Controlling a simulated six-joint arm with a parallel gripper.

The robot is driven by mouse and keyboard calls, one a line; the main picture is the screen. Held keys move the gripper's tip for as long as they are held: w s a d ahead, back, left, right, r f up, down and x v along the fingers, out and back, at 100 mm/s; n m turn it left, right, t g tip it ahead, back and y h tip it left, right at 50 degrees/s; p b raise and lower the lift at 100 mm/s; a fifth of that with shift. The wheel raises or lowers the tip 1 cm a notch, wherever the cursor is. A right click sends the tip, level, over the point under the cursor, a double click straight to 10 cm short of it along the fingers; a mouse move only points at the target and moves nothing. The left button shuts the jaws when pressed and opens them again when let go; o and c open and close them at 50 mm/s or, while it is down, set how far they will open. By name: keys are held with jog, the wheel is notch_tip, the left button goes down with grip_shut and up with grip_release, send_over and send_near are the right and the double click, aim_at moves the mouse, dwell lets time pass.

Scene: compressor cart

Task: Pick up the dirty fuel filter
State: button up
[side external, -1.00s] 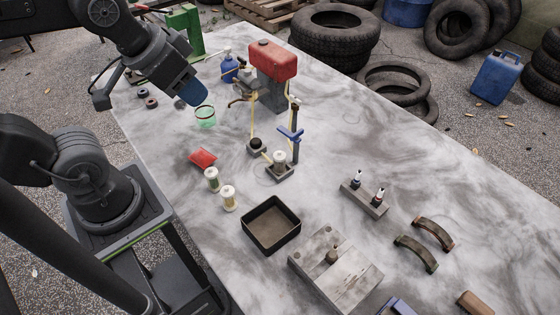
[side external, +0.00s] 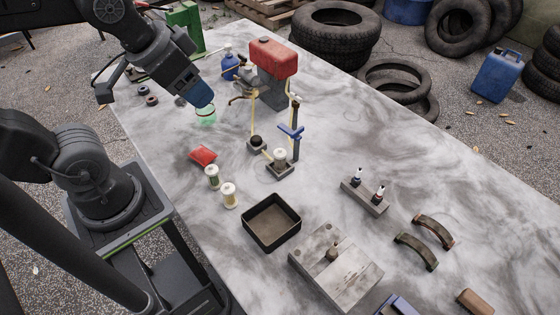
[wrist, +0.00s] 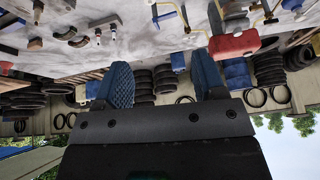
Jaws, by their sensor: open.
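Two small cylinders with pale caps stand side by side near the table's left edge: one with a darker, greenish body (side external: 212,176) and a paler, yellowish one (side external: 229,195). A third white-capped piece (side external: 280,157) sits on a grey stand beside the blue clamp post. These look like filters; I cannot tell for sure which is the dirty fuel filter. My gripper (side external: 203,102) points down over the green cup, away from all of them, partly hiding the cup. In the wrist view its blue fingers (wrist: 163,80) are apart with nothing between them.
The green clear cup (side external: 206,117) is under my gripper. A red cloth-like piece (side external: 203,155) lies before the cylinders. A dark open tray (side external: 270,222) is nearer the camera. The red tank (side external: 272,58) on its stand and a blue bottle (side external: 229,66) stand behind.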

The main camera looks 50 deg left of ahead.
jog(key=w+d+f+m+g+y, duration=0.15)
jog(key=w+f+m, duration=0.45)
jog(key=m, duration=0.6)
jog(key=m+y, duration=0.1)
jog(key=m, duration=1.5)
send_near(280, 153)
jog(key=shift+n+g, duration=0.3)
jog(key=shift+g, duration=0.05)
jog(key=x, duration=0.3)
jog(key=w+x, duration=0.1)
jog(key=x, duration=0.3)
jog(key=shift+r, duration=0.15)
jog(key=shift+s+x, duration=0.15)
jog(key=shift+x, duration=1.2)
jog(key=shift+s+x, duration=0.1)
jog(key=shift+x, duration=1.3)
jog(key=shift+a, duration=0.1)
jog(key=c, duration=1)
